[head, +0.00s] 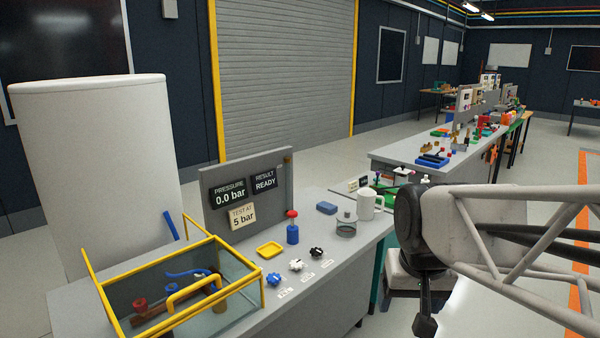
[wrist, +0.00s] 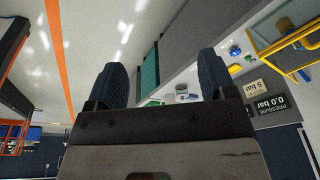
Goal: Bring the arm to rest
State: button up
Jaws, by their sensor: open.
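My gripper (wrist: 162,82) is open and empty in the wrist view. Its two dark fingers stand apart, with the floor and the bench beyond them. In the head view my arm reaches in from the right edge, to the right of the bench and clear of it. The dark end of the arm hangs there over the floor, and the fingers are hard to make out. The wrist view looks at the scene upside down.
A white cylinder (head: 95,150) stands left. Open floor lies right.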

jog(key=s+f, duration=0.3)
jog(key=s, duration=0.5)
jog(key=shift+s+d+n, duration=0.2)
jog(key=shift+d+n, duration=0.05)
jog(key=shift+n, duration=0.15)
jog(key=shift+c, duration=0.2)
dwell(0.5)
